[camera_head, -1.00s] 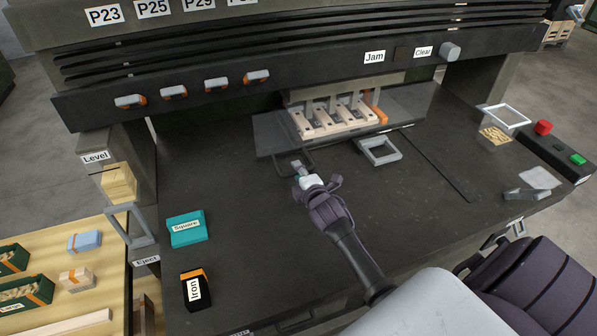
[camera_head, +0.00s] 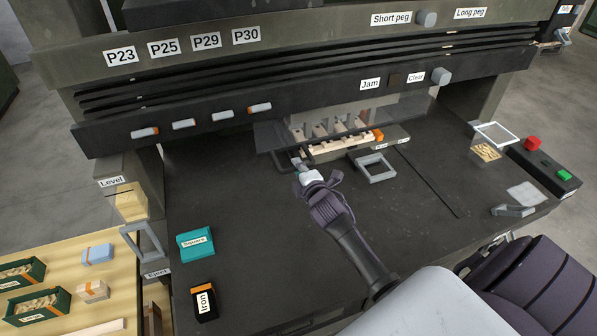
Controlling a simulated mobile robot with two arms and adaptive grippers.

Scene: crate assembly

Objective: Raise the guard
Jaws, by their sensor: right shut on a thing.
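The guard (camera_head: 268,135) is a see-through dark panel in front of the pale wooden pieces (camera_head: 345,133) in the machine's middle opening. A dark bar handle (camera_head: 279,161) hangs at its lower left. My right gripper (camera_head: 299,164) is shut on this handle, with the arm reaching in from the lower right. The fingertips are small and partly hidden by the hand, so the exact grip is unclear. The wooden pieces' front edge shows below the panel. My left gripper is out of view.
A teal box (camera_head: 196,244) and a black Iron box (camera_head: 204,301) stand at the left. A control box (camera_head: 545,166) with red and green buttons is at the right.

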